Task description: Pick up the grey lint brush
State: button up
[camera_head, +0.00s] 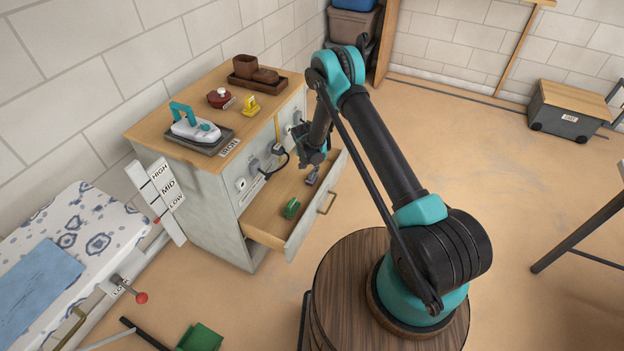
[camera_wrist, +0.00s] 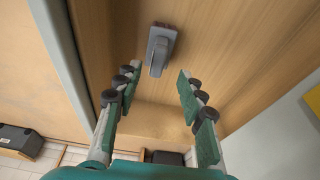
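The grey lint brush (camera_head: 312,177) lies in the open wooden drawer of the cabinet, towards its far end. In the wrist view the lint brush (camera_wrist: 160,50) lies flat on the drawer floor, beyond my fingertips and roughly in line with the gap between them. My gripper (camera_wrist: 159,74) is open, with nothing between its fingers. In the head view my gripper (camera_head: 312,159) is just above the lint brush, inside the drawer area, and partly hidden by my wrist.
A green object (camera_head: 291,208) lies nearer in the same drawer (camera_head: 262,229). Drawer walls surround the brush. The cabinet top (camera_head: 160,131) holds an iron (camera_head: 196,130), a red round item (camera_head: 220,97), a yellow item (camera_head: 251,106) and a brown tray (camera_head: 248,84). Sockets with cords line the cabinet front.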

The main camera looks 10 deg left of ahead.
aim_at(312, 172)
jog(key=shift+x, duration=2.5)
jog(key=shift+s+d, duration=0.15)
jog(key=shift+d, duration=0.05)
grip_shut()
